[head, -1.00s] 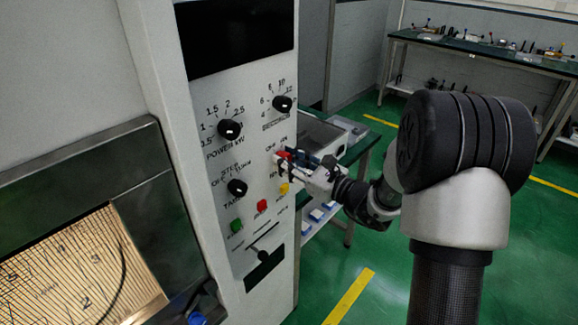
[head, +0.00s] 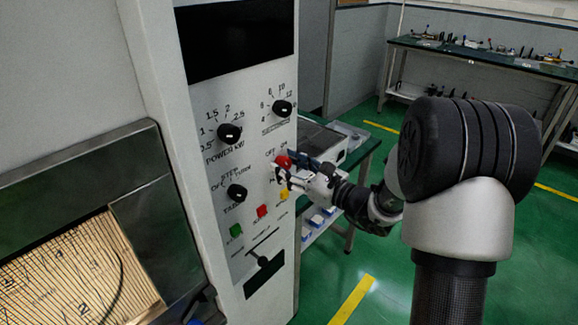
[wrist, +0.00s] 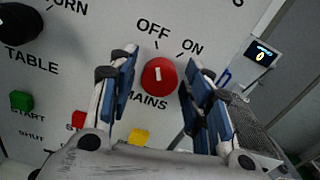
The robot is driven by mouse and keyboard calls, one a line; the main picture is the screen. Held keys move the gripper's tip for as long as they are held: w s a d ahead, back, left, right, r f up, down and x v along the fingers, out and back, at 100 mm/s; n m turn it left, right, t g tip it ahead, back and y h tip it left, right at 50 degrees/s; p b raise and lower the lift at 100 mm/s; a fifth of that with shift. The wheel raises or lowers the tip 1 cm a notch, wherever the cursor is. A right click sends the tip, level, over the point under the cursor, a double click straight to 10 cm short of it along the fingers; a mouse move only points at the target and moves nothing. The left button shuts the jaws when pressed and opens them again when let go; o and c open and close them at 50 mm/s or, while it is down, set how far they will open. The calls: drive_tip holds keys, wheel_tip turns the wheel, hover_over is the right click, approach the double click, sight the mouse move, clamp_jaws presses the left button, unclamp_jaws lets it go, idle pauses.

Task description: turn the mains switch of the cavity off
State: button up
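The red round mains knob (wrist: 159,76) is on the white front panel, below the OFF and ON labels and above the word MAINS. A short white mark on its face stands nearly upright; I cannot tell exactly which label it points to. My gripper (wrist: 163,62) is open, with one blue-padded finger on each side of the knob and visible gaps between. I cannot tell how far the fingertips are from the panel. In the head view the red knob (head: 283,161) shows just above my gripper (head: 281,176), which partly covers it.
A yellow button (wrist: 139,137), a red button (wrist: 77,120) and a green button (wrist: 22,101) lie below and left of the knob. The black table knob (wrist: 18,24) is further left. A bench with a grey device (head: 322,140) stands behind my gripper.

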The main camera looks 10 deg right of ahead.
drive_tip(key=shift+o, duration=0.2)
drive_tip(key=v, duration=1.2)
